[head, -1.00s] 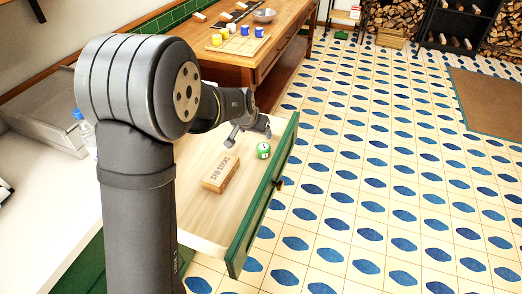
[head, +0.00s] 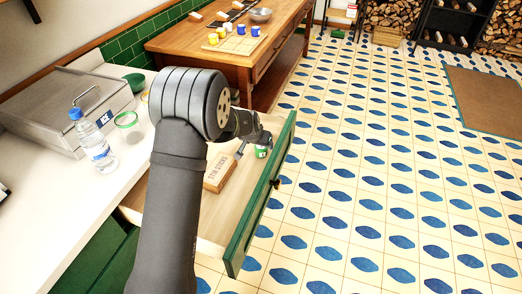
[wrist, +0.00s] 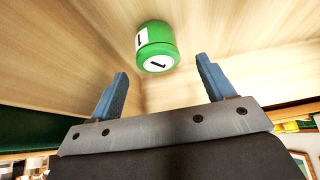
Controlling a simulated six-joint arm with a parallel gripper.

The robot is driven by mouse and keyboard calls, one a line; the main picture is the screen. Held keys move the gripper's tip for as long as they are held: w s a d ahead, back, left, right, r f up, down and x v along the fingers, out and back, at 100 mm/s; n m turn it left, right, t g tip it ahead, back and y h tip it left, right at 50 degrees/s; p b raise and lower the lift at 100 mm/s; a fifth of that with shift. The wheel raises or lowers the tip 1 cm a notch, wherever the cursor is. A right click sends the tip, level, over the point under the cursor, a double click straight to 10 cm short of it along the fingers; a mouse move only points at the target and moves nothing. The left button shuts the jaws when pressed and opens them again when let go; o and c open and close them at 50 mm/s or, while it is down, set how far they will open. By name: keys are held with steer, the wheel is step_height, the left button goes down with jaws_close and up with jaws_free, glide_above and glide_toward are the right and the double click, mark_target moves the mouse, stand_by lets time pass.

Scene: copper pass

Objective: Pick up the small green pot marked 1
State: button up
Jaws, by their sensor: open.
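The small green pot marked 1 (wrist: 156,44) stands in the open drawer, just beyond my fingertips in the wrist view. White labels with a black 1 show on its top and side. In the head view the pot (head: 262,152) is partly covered by my gripper. My gripper (head: 253,147) reaches down into the drawer beside the pot. In the wrist view its two blue-grey fingers (wrist: 163,80) are spread apart with nothing between them.
A wooden block marked with "STIR STICKS" (head: 219,174) lies in the drawer, left of the pot. The green drawer front (head: 250,215) bounds it on the right. A bottle (head: 94,140), a green-rimmed glass (head: 128,127) and a metal box (head: 70,105) stand on the white counter.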

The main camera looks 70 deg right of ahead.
mark_target(260, 147)
steer(key=shift+a+x, duration=0.15)
steer(key=shift+x, duration=1.15)
steer(key=shift+a+x, duration=0.15)
steer(key=shift+x, duration=1.15)
steer(key=shift+f, duration=0.1)
steer(key=c, duration=1.1)
